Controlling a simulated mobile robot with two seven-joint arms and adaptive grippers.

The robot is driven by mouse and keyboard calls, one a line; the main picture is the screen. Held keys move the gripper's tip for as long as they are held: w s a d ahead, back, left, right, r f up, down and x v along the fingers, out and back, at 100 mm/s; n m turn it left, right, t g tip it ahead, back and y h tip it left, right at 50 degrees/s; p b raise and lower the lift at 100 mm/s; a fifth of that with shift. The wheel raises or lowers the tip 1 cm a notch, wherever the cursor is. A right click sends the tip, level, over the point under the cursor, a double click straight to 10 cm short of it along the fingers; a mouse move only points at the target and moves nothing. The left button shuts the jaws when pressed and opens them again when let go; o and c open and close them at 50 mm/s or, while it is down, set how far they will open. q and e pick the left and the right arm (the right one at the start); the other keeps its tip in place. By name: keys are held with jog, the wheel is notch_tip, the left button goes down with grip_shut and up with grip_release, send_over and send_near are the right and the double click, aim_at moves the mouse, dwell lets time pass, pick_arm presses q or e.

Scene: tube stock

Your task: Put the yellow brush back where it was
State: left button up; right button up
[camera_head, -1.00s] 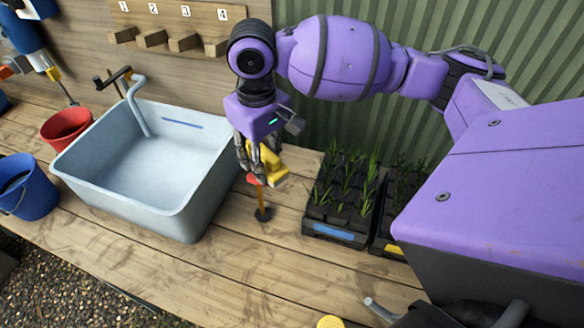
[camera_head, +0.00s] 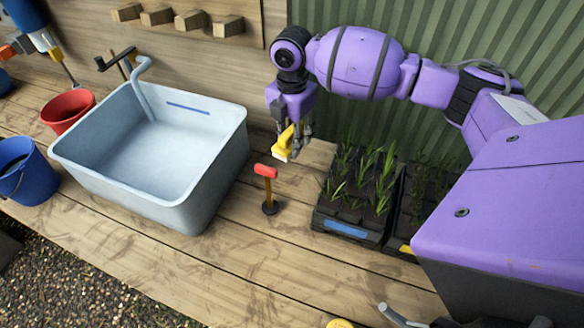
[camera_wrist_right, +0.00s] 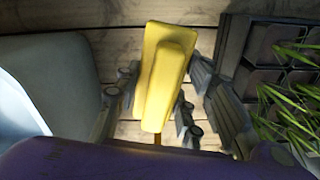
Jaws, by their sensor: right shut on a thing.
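The yellow brush (camera_head: 283,145) is in my right gripper (camera_head: 288,135), above the bench between the basin and the seedling tray. In the right wrist view the brush (camera_wrist_right: 163,75) is a long yellow block between the fingers (camera_wrist_right: 160,110). The fingers lie along both sides of it and the wooden bench shows below. In the head view my right gripper is behind and a little right of a short upright tool with a red head (camera_head: 266,171), apart from it. My left gripper is not in view.
A pale blue basin (camera_head: 215,150) stands left of the brush. Black seedling trays (camera_head: 335,228) stand to the right. Wooden pegs (camera_head: 190,20) stick out of the back board. A red bucket (camera_head: 70,110) and blue bucket (camera_head: 22,175) are at left. Bare bench (camera_head: 240,245) lies in front.

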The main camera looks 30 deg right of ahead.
aim_at(294, 169)
jog(key=shift+w+d+f+n, duration=0.4)
jog(key=shift+d+f+n, duration=0.15)
jog(key=shift+n, duration=0.45)
jog(key=shift+f, duration=0.25)
jog(key=shift+n, duration=0.3)
notch_tip(294, 169, down, 10)
jog(key=shift+w+r, duration=0.1)
jog(key=shift+r, duration=0.15)
jog(key=shift+f, duration=0.2)
jog(key=o, duration=1.1)
notch_tip(294, 169, up, 12)
jog(key=shift+r, duration=0.2)
